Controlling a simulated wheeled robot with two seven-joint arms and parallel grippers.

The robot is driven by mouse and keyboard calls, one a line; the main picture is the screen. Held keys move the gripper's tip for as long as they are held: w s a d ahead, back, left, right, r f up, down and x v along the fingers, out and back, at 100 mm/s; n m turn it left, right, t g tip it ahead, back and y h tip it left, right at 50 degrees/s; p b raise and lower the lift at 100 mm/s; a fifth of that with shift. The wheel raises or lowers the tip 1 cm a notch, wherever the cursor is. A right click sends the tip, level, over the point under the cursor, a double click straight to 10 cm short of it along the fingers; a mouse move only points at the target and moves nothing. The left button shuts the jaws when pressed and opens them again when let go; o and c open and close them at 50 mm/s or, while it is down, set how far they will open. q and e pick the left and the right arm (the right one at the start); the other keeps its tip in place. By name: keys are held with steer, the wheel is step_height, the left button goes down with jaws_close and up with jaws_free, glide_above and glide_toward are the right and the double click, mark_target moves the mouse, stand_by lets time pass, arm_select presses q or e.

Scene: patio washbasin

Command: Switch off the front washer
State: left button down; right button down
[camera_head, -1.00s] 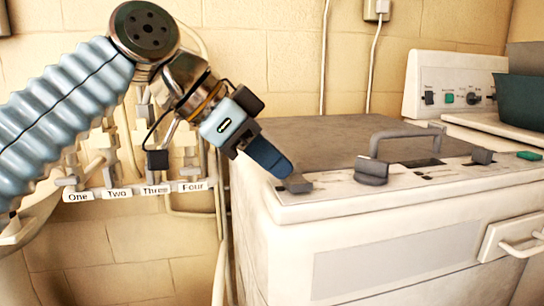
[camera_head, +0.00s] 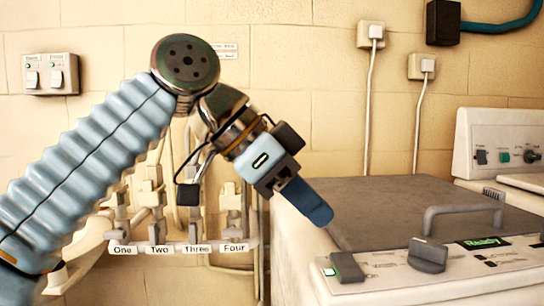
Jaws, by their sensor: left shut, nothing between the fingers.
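The front washer (camera_head: 440,291) is a white machine with a dark grey lid (camera_head: 362,207) and a grey lid handle (camera_head: 470,209). Its sloping top panel has a dark rocker switch (camera_head: 347,267) at the left with a lit green light (camera_head: 329,271) beside it. A dark grey knob (camera_head: 427,254) sits in the middle, and a display (camera_head: 484,243) reads "Ready" in green. My left gripper (camera_head: 316,208) is shut and empty, its blue fingertips above and behind the switch, apparently clear of it. My right gripper is not in view.
A second machine's panel (camera_head: 505,146) stands behind at the right. Valves with a label strip (camera_head: 180,248), "One" to "Four", line the wall at the left, behind my arm. A wall switch box (camera_head: 50,74) and sockets (camera_head: 371,34) are on the wall.

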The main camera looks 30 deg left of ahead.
arm_select(q)
steer(key=v, duration=0.7)
steer(key=shift+s+r, duration=0.2)
steer(key=shift+s, duration=0.3)
steer(key=shift+a, duration=0.1)
steer(key=shift+r, duration=0.1)
steer(key=shift+r+m+t, duration=0.25)
steer(key=shift+m+t, duration=0.05)
steer(key=shift+t, duration=0.2)
steer(key=b, duration=0.1)
glide_above(341, 257)
steer(key=s+a, duration=0.2)
step_height(341, 257, down, 7)
steer(key=shift+s+f, duration=0.15)
step_height(341, 257, down, 2)
steer(key=shift+a+f+b, duration=0.1)
steer(key=shift+f+b, duration=0.1)
steer(key=shift+b, duration=0.4)
steer(key=shift+w+f, duration=0.2)
steer(key=shift+f, duration=0.45)
